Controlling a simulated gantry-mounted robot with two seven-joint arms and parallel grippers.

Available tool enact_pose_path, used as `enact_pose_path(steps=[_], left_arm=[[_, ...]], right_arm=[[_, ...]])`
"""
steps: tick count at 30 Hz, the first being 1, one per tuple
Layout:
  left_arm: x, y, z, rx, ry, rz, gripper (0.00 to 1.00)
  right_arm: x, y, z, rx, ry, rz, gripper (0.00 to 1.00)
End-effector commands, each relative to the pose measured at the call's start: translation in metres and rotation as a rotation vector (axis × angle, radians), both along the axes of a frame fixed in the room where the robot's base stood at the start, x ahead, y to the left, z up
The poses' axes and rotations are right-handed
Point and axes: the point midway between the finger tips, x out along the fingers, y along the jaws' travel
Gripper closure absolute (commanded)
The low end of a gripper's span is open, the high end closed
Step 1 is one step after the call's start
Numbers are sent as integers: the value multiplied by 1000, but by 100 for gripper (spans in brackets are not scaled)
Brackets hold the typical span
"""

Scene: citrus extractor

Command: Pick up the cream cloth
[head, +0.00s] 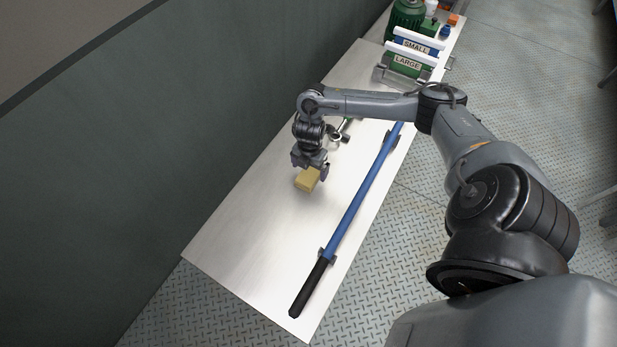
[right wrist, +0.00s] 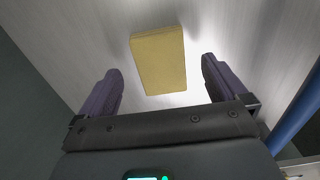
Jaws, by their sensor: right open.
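The cream cloth (head: 307,180) is a yellowish folded block lying on the pale metal table, just below my right gripper in the head view. In the right wrist view the cloth (right wrist: 158,60) lies ahead of and between the two fingers, apart from both. My right gripper (head: 311,165) is open and empty above the cloth; its two fingers (right wrist: 160,88) show on either side in the right wrist view. The exact height over the cloth is hard to tell. My left gripper is not in view.
A blue bar with a black grip (head: 357,204) lies along the table's right side. Small metal parts (head: 336,138) sit behind the gripper. Blocks labelled SMALL (head: 417,46) and LARGE (head: 407,63) stand at the far end. A dark wall (head: 150,150) runs along the left.

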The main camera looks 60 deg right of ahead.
Motion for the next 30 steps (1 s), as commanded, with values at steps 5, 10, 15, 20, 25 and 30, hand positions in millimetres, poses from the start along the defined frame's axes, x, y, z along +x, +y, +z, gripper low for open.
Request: enact_pose_path(steps=[5, 10, 15, 20, 25, 30], left_arm=[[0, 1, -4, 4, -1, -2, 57], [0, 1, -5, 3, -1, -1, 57], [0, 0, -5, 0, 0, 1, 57], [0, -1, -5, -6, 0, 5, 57], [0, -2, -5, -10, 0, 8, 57], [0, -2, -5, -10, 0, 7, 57]], right_arm=[[-1, 1, -23, -1, 3, 0, 1], [-1, 0, -28, -2, 0, 1, 1], [-1, 0, -28, -2, 0, 1, 1], [-1, 0, -28, -2, 0, 1, 22], [-1, 0, -28, -2, 0, 1, 49], [-1, 0, -28, -2, 0, 1, 62]])
